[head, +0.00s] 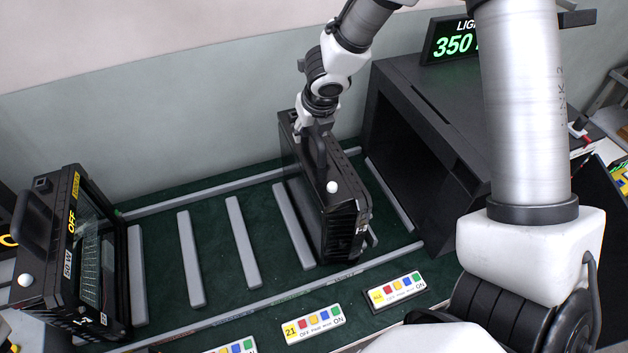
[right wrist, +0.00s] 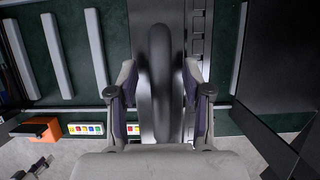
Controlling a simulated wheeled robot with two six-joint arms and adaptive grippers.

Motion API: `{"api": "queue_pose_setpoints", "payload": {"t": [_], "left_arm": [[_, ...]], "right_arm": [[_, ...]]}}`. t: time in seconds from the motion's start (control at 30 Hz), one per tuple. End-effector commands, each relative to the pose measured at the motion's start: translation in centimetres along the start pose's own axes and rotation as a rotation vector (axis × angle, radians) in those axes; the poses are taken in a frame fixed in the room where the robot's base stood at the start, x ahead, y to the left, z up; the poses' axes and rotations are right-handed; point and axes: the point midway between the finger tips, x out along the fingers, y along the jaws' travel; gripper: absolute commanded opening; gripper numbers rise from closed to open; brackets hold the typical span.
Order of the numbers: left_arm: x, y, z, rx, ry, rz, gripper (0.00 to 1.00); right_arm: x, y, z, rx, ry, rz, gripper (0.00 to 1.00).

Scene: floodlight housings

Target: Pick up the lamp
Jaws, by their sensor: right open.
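A black floodlight lamp (head: 345,215) stands upright on the dark green rack, with a white knob on its near side. My right gripper (head: 314,135) is above it at its top handle. In the right wrist view the black handle (right wrist: 160,85) lies between the two spread fingers of my right gripper (right wrist: 158,78), with a gap visible on the left side; contact is unclear. A second black floodlight (head: 40,265), with yellow OFF lettering and a glass front, stands at the left. My left gripper is not in view.
Grey bars (head: 240,243) divide the green rack, leaving free slots between the two lamps. A black open-fronted box (head: 390,150) stands close to the right of the middle lamp, under a green-lit display (head: 455,42). Coloured button panels (head: 313,324) line the front.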

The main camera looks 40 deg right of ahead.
Motion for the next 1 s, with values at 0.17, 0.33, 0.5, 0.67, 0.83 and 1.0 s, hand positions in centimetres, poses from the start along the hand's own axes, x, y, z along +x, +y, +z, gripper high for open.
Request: {"api": "queue_pose_setpoints", "payload": {"t": [0.17, 0.33, 0.5, 0.67, 0.83, 1.0], "left_arm": [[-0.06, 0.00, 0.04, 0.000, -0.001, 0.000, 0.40], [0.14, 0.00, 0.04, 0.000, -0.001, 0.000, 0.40], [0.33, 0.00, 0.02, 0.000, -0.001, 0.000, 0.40], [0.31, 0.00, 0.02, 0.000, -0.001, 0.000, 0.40], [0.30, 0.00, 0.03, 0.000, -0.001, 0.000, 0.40], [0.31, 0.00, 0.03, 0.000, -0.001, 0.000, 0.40]], "right_arm": [[-0.11, 0.01, 0.02, 0.000, -0.001, 0.000, 0.50], [0.13, 0.01, -0.08, 0.000, 0.000, 0.000, 0.50], [0.34, 0.01, -0.17, -0.001, 0.000, 0.000, 0.50], [0.33, 0.01, -0.16, -0.001, -0.001, 0.000, 0.50], [0.32, 0.01, -0.16, 0.000, -0.001, 0.000, 0.28], [0.33, 0.01, -0.17, 0.000, 0.000, 0.000, 0.00]]}}
